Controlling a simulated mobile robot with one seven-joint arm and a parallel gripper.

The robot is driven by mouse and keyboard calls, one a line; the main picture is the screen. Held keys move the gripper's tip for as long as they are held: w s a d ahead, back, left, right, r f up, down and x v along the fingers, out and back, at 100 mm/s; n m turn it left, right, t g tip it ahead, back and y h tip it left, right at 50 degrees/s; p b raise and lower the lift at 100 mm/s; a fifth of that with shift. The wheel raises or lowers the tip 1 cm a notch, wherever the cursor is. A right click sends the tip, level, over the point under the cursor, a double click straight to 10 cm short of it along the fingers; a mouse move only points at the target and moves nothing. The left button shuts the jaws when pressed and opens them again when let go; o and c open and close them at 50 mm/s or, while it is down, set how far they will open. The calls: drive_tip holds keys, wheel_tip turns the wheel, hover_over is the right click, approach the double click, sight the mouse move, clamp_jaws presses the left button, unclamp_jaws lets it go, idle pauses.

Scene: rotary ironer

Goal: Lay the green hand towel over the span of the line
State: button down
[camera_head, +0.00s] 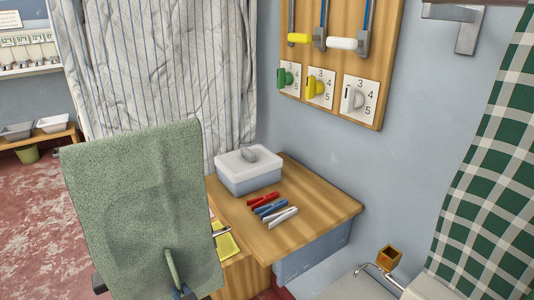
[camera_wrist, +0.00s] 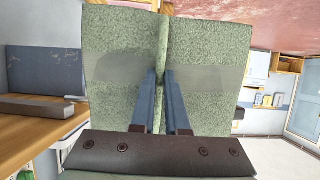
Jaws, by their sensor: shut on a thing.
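The green hand towel (camera_head: 140,205) fills the left foreground of the head view as a broad, nearly flat hanging sheet. In the wrist view the towel (camera_wrist: 115,60) spreads to both sides of a pinched fold. My gripper (camera_wrist: 162,75) is shut on that fold, with a blue finger on each side. In the head view my gripper (camera_head: 182,291) shows only partly at the towel's lower edge, where the fold stands out. I cannot make out the line in either view; the towel hides much of what lies behind it.
A wooden bench (camera_head: 315,215) behind the towel holds a lidded box (camera_head: 248,172) and red, blue and white pegs (camera_head: 270,206). A board with coloured dials (camera_head: 335,60) hangs on the wall. A striped curtain (camera_head: 160,70) hangs behind; a green checked cloth (camera_head: 490,190) hangs at right.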

wheel_tip(320, 180, up, 10)
drive_tip(key=p, duration=0.7)
drive_tip(key=shift+d+r+p, duration=0.15)
drive_tip(key=shift+r+p, duration=0.1)
drive_tip(key=shift+p, duration=0.15)
wheel_tip(320, 180, up, 6)
drive_tip(key=p, duration=0.5)
drive_tip(key=shift+f, duration=0.1)
drive_tip(key=p, duration=0.1)
approach(162, 232)
drive_tip(key=s, duration=0.1)
drive_tip(key=s+d+f, duration=0.1)
drive_tip(key=s+d, duration=0.1)
drive_tip(key=shift+s+f, duration=0.1)
drive_tip(key=shift+f, duration=0.25)
